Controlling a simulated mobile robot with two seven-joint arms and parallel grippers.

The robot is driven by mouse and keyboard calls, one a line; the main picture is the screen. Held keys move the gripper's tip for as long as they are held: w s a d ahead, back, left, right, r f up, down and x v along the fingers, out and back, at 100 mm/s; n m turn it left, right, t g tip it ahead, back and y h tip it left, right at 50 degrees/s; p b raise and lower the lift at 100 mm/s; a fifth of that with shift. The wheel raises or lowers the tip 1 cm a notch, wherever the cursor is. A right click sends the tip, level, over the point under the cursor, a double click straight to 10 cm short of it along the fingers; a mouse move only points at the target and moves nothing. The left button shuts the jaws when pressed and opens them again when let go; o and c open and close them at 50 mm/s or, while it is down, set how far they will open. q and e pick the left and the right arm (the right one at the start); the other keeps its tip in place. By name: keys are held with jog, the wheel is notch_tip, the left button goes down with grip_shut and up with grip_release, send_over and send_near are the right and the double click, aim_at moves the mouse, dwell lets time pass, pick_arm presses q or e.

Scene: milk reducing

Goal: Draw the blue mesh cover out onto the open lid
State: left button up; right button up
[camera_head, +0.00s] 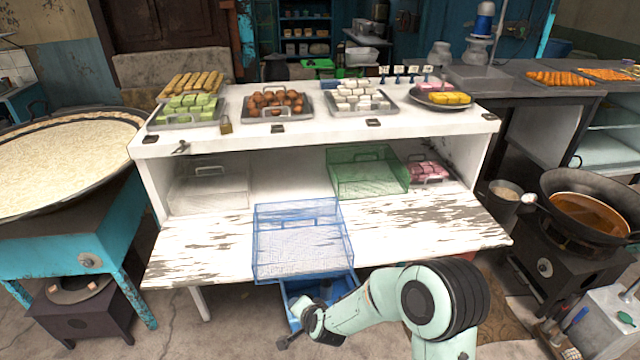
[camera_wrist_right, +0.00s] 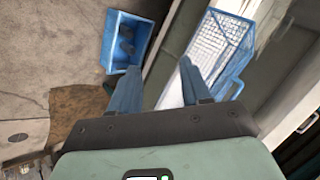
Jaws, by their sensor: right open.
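The blue mesh cover (camera_head: 301,245) lies on the open white lid (camera_head: 420,225) in the head view. Its back end is near the cabinet opening and its front end is at the lid's front edge. My left gripper is out of view.
A green mesh cover (camera_head: 362,172) and a clear cover (camera_head: 207,190) stand inside the cabinet. A blue bin (camera_wrist_right: 122,45) sits on the floor below the lid. Sweet trays stand on the cabinet top. A wok (camera_head: 590,200) stands at the right. The lid is bare on both sides.

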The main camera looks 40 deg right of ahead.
jog(key=s+a+f+n+g+y+p, duration=0.2)
jog(key=s+a+f+n+g+p, duration=0.1)
jog(key=s+a+f, duration=0.4)
jog(key=s+a+f+n+g+y+p, duration=0.3)
jog(key=s+a+f+n+g, duration=0.2)
jog(key=s, duration=0.7)
jog(key=a+f+n, duration=0.2)
jog(key=a+n, duration=0.1)
jog(key=shift+a+n+g, duration=0.25)
jog(key=shift+n+g, duration=0.05)
jog(key=shift+f, duration=0.1)
jog(key=shift+c, duration=0.4)
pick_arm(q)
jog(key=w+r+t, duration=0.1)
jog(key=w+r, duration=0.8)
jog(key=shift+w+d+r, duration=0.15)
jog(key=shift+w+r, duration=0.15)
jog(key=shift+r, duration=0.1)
pick_arm(e)
jog(key=shift+w, duration=0.1)
